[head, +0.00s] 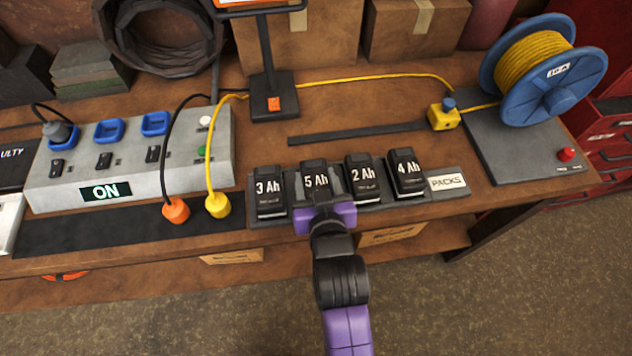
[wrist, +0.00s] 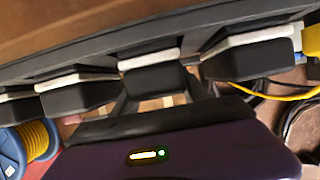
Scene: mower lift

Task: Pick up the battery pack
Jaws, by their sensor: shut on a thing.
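Several black battery packs stand in a row on a dark tray (head: 408,201) at the front of the workbench. They are the 3 Ah pack (head: 269,193), the 5 Ah pack (head: 315,180), the 2 Ah pack (head: 362,180) and the 4 Ah pack (head: 406,173). My gripper (head: 322,195) is at the 5 Ah pack, with its fingers on the pack's two sides. In the wrist view my gripper (wrist: 165,105) is shut on that same pack (wrist: 152,78), between its neighbours. The pack seems to be still in its place in the row. Its lower end is hidden by my gripper.
A grey power box (head: 130,165) with an "ON" display stands at left. Orange (head: 176,210) and yellow (head: 217,206) plugs on cables lie left of the packs. A "PACKS" label (head: 448,182) sits right of them. A blue cable reel (head: 555,85) is at back right.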

